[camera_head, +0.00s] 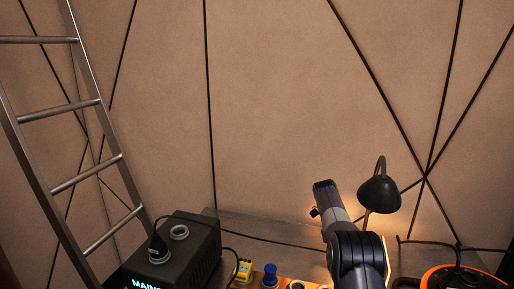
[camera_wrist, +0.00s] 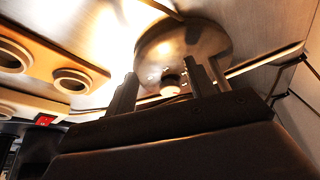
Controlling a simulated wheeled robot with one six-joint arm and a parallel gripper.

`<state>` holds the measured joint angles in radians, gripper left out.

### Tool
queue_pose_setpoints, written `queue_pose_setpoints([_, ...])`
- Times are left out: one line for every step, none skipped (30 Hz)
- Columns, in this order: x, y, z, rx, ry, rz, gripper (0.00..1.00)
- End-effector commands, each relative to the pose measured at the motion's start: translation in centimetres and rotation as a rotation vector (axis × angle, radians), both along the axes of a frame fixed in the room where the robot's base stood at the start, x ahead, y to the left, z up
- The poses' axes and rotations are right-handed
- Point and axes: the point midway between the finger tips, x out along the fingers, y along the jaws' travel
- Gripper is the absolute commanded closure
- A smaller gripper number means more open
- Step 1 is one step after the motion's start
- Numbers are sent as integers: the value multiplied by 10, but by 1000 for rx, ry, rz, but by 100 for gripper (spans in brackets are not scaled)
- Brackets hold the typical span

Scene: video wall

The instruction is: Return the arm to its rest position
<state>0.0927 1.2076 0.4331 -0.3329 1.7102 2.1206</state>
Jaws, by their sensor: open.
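My arm (camera_head: 345,240) rises from the bottom right of centre in the head view, bent, with its upper end beside the black desk lamp (camera_head: 380,194). I cannot make out my gripper's fingers in the head view. In the wrist view my gripper (camera_wrist: 165,85) shows two dark fingers standing apart with nothing held between them. Beyond the fingers is a round metallic disc (camera_wrist: 205,42) with a small pale knob at its middle. I cannot tell how far the disc is from the fingertips.
A metal ladder (camera_head: 111,160) leans at the left. A black box (camera_head: 195,245) with round sockets and a lit label stands at the lower left. A yellow item (camera_head: 244,269), a blue knob (camera_head: 270,275) and an orange-rimmed device (camera_head: 462,278) line the bottom. The wall (camera_head: 270,110) above is clear.

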Motion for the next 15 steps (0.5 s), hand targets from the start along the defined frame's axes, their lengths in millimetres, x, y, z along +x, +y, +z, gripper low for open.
queue_pose_setpoints([-4, -6, 1, -1, 1, -2, 48])
queue_pose_setpoints([-6, -9, 0, 0, 0, -2, 48])
queue_pose_setpoints([-10, -12, 1, -1, 1, -2, 48])
queue_pose_setpoints([-12, -15, 1, 0, 0, -2, 48])
queue_pose_setpoints([-14, -18, 0, -1, 1, -2, 48])
queue_pose_setpoints([-18, -23, 1, 0, 0, -3, 48])
queue_pose_setpoints([-20, -26, 1, 0, 1, -4, 48])
queue_pose_setpoints([-23, -30, 1, -1, 1, -2, 48])
queue_pose_setpoints([-27, -35, 1, -1, 1, -2, 48])
queue_pose_setpoints([-30, -38, 1, -1, 1, -2, 48])
queue_pose_setpoints([-32, -42, 1, -1, 1, -2, 48])
queue_pose_setpoints([-37, -47, 0, 0, 1, -4, 48])
queue_pose_setpoints([-40, -51, 0, -1, 0, -3, 48])
queue_pose_setpoints([-41, -52, -8, 0, 3, -1, 48])
queue_pose_setpoints([-42, -53, -14, 0, 3, 10, 48])
